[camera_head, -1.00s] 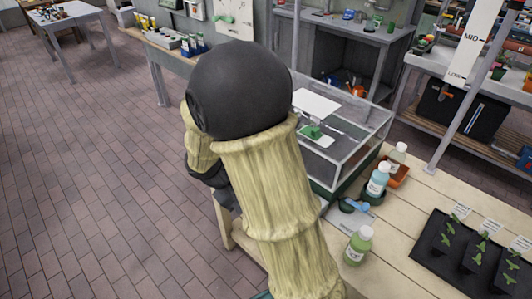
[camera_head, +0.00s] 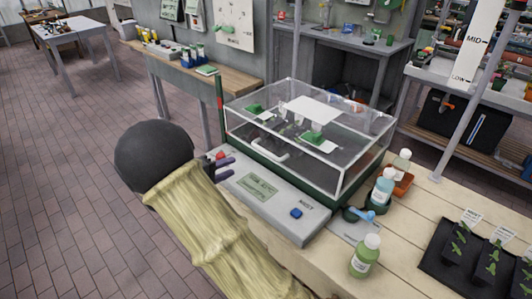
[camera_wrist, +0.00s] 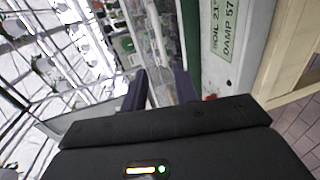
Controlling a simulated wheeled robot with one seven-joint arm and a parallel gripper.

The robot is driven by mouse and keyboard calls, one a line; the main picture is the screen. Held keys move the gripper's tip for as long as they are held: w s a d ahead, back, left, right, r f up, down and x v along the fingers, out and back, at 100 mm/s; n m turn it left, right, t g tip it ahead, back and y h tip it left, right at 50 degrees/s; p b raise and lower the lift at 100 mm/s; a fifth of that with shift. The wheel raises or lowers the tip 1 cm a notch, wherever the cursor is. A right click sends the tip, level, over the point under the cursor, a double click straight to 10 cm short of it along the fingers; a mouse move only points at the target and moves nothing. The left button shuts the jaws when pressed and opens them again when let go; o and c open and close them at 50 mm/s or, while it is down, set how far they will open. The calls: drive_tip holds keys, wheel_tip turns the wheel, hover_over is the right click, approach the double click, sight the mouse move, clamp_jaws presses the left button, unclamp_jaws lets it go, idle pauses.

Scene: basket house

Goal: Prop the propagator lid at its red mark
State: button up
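The propagator has a clear box lid (camera_head: 345,150) resting on a dark green base (camera_head: 290,180), with a white handle (camera_head: 270,150) on its front. The lid looks shut. My gripper (camera_head: 228,167) is in front of the propagator's left end, below and left of the handle. In the wrist view its two dark fingers (camera_wrist: 160,88) stand apart, with nothing seen held between them. The clear side and green edge (camera_wrist: 178,40) show beyond them.
A grey control panel (camera_head: 275,205) with a display, a red knob (camera_head: 220,155) and a blue button (camera_head: 296,212) fronts the propagator. Bottles (camera_head: 365,255), a blue-topped item (camera_head: 366,214) and a black seedling tray (camera_head: 470,255) stand right. Open floor lies left.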

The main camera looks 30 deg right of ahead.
sight(266, 151)
drive_tip(key=p+x, duration=0.2)
drive_tip(key=x, duration=1.5)
drive_tip(key=shift+s, duration=0.15)
drive_tip(key=shift+r, duration=0.1)
clamp_jaws()
